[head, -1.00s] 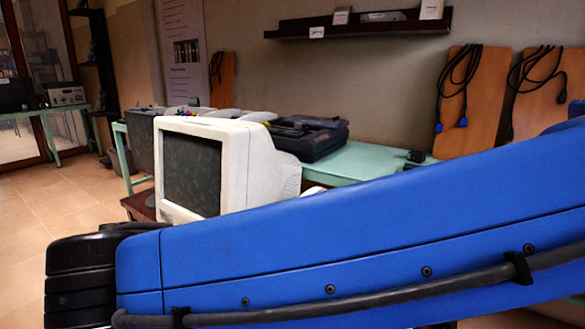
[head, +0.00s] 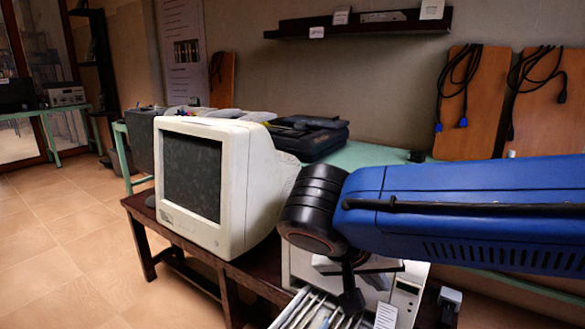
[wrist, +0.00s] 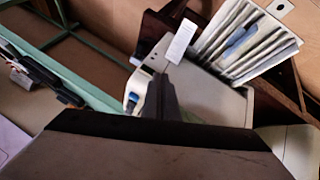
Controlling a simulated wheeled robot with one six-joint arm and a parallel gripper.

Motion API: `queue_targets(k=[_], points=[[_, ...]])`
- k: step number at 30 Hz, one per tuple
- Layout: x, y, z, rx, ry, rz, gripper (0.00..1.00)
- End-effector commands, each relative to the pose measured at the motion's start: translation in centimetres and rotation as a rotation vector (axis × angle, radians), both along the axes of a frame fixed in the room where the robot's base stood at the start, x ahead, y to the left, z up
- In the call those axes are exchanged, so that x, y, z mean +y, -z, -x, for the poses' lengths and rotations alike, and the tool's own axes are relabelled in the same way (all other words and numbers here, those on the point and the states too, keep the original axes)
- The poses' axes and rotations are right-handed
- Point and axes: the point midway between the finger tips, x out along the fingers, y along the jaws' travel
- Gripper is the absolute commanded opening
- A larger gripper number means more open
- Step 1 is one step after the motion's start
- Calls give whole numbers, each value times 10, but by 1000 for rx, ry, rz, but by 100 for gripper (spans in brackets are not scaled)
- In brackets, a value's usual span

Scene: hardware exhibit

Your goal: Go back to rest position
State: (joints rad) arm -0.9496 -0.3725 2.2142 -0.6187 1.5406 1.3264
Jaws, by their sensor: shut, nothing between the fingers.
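My arm reaches in from the right in the head view, its black end joint beside the beige monitor (head: 256,195). The gripper is shut and empty. In the wrist view my gripper (wrist: 161,103) is a dark narrow shape in the middle, with the tray (wrist: 290,47) beyond it at upper right. A pale machine (head: 402,300) stands behind the gripper, partly hidden by my arm.
The monitor stands on a dark wooden table (head: 140,210). A green table (head: 365,155) with black equipment (head: 310,138) runs along the wall behind. Wooden boards with cables (head: 475,105) lean at right. Tiled floor (head: 70,230) is open at left.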

Motion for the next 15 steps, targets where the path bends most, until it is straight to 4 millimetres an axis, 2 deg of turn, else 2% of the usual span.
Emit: queue_targets(k=[1, 6, 15], points=[[-12, 6, 1, 28, 0, -15, 0], [-39, 23, 7, 118, -36, -71, 0], [-76, 51, 23, 213, -116, -191, 0]])
